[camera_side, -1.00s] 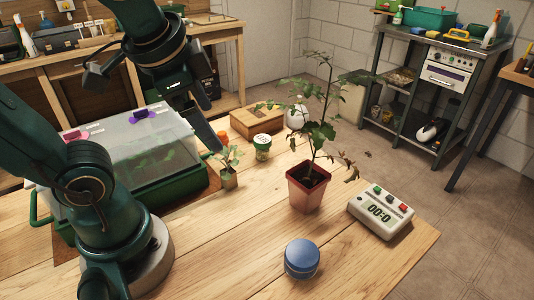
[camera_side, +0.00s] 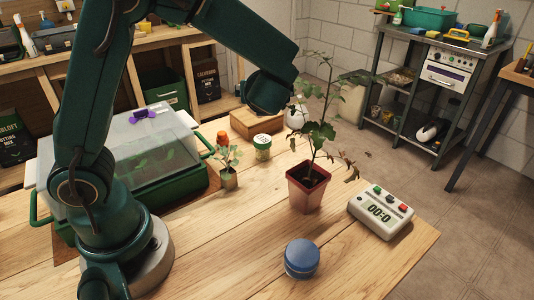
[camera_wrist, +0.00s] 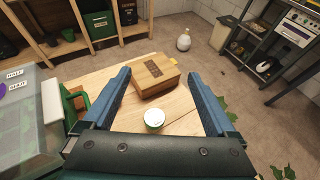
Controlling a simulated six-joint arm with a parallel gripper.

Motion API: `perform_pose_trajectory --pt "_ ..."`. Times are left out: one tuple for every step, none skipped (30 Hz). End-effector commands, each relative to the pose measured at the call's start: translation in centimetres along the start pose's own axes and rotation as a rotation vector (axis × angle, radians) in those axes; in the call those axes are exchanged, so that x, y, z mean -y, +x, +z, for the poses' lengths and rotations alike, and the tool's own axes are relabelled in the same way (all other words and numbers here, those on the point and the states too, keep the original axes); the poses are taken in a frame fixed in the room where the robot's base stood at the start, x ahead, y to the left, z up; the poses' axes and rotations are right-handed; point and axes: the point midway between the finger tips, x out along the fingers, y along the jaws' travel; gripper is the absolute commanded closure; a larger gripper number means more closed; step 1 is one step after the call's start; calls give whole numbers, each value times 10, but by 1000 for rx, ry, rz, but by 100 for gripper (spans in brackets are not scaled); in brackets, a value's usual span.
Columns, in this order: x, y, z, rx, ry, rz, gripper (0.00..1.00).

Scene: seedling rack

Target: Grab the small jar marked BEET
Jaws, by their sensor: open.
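A small jar with a white lid and green band (camera_side: 262,147) stands upright on the table between the wooden box and the small seedling. Its white lid also shows in the wrist view (camera_wrist: 154,120), between my fingers' lower parts and partly cut off by the gripper body. Its marking is not legible. My gripper (camera_wrist: 159,76) is open and empty, one blue finger on each side. It looks down over the jar and the box. In the side view the fingers are hidden. An orange-capped small jar (camera_side: 222,138) stands left of the white-lidded jar, its marking also unreadable.
A wooden box (camera_side: 257,122) is just behind the jar. A potted plant (camera_side: 307,189) stands to the right and a small seedling pot (camera_side: 229,179) in front. A covered green tray (camera_side: 165,192) is left. A blue-lidded jar (camera_side: 302,259) and timer (camera_side: 381,215) are in front.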

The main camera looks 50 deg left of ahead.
Motion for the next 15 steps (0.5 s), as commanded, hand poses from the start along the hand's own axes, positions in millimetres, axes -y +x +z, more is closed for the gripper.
perform_pose_trajectory --pt "-1 5 -14 -4 12 3 8" --pt "-1 8 -20 -4 11 4 8" --pt "-1 12 -30 -4 10 4 8" --pt "-1 14 -36 -4 9 4 8" --pt "-1 17 -44 -5 10 4 8" --pt "-1 22 -54 -5 9 4 8" --pt "-1 24 -62 -5 10 4 8" --pt "-1 28 -70 -6 11 4 8" --pt "-1 32 -80 -5 11 4 8" --pt "-1 35 -87 -6 10 4 8" --pt "-1 38 -94 -5 9 3 8" --pt "-1 41 -102 -4 6 3 8" --pt "-1 44 -108 -4 5 3 8" --pt "-1 46 -113 -4 4 3 8" --pt "0 48 -118 -4 1 3 8"
